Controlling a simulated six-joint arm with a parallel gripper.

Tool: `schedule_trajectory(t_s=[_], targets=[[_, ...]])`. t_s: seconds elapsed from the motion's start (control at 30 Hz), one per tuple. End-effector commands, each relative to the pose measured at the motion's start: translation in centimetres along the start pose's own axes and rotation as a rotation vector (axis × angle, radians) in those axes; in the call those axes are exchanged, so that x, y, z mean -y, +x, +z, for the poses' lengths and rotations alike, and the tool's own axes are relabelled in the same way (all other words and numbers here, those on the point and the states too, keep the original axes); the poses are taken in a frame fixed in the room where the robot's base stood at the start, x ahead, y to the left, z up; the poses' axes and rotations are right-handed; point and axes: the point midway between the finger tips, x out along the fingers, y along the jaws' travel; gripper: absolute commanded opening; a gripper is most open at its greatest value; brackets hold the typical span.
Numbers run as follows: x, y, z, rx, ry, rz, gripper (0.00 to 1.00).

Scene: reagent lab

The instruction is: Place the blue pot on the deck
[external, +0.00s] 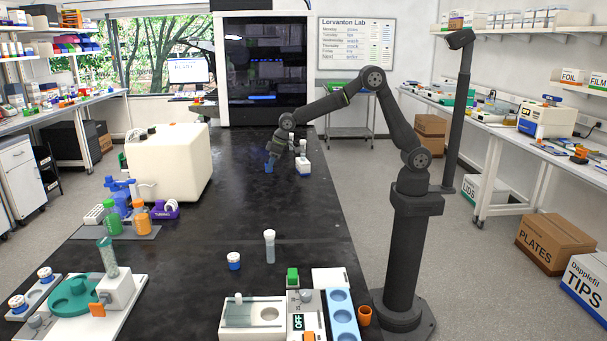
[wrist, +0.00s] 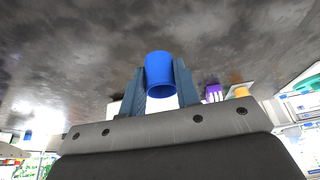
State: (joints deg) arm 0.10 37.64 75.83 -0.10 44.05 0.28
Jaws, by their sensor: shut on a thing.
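In the external view the pot (external: 268,168) is a small dark blue shape at the end of my arm, above or close to the black bench. My gripper (external: 271,156) is shut on the pot there, at the far half of the bench. I cannot tell if the pot touches the surface. No surface is plainly marked as the deck.
A large cream box (external: 168,162) is to the left. The black bench (external: 235,205) is bare between them. A dark glass-fronted cabinet (external: 264,75) stands at the far end. Bottles and racks stand nearer.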

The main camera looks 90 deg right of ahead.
Motion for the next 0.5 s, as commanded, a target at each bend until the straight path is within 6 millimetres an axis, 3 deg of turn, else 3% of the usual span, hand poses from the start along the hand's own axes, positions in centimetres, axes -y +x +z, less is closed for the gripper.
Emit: schedule_trajectory(t_s=[0.17, 0.5], targets=[[-4.3, -0.4, -0.3, 0.005, 0.105, 0.042, 0.07], [-21.6, -3.5, 1.1, 0.011, 0.560, 0.227, 0.07]])
